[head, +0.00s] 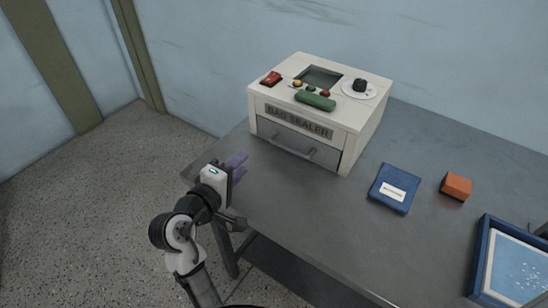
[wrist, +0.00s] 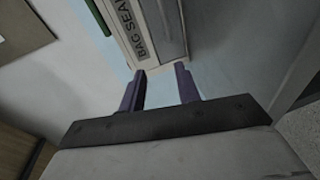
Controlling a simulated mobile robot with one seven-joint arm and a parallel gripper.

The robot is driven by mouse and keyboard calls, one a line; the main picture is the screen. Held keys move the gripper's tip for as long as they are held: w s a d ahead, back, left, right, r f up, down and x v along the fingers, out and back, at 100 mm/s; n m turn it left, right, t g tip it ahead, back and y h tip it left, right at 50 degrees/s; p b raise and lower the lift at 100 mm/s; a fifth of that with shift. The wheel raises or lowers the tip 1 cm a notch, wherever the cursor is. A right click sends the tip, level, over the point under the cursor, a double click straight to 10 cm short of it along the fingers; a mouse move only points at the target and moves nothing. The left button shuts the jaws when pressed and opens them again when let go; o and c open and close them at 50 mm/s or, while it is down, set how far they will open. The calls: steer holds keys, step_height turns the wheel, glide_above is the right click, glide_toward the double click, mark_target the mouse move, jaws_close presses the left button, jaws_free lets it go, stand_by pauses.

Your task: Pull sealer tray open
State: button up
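The white bag sealer (head: 356,122) stands on the grey table with its "BAG SEALER" label facing front. Its grey tray (head: 270,131) is a drawer in the front face, with a bar handle (head: 295,149) across it; it looks flush and closed. My gripper (head: 240,164) is at the table's left front edge, left of and in front of the tray, apart from the handle. In the wrist view its two purple fingers (wrist: 160,70) are spread with nothing between them. The sealer's labelled front (wrist: 144,42) shows beyond the fingertips; the handle is hard to make out there.
On the sealer's top are a red block (head: 271,78), a green cylinder (head: 315,101) and a dark knob (head: 360,86). A blue pouch (head: 394,188), an orange block (head: 456,186) and a blue-rimmed tray (head: 480,262) lie to the right. The table (head: 290,195) before the sealer is clear.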

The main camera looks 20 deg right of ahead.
mark_target(284, 148)
steer(key=shift+s+d+f+g+h, duration=0.3)
steer(key=shift+s+d+f+g, duration=0.4)
steer(key=shift+d, duration=0.2)
steer(key=shift+s+d+f, duration=0.1)
steer(key=shift+d+f, duration=0.05)
steer(key=shift+d, duration=0.2)
steer(key=p+x, duration=0.2)
steer(key=x, duration=1.1)
steer(key=shift+d, duration=0.2)
steer(key=shift+c, duration=0.2)
jaws_close()
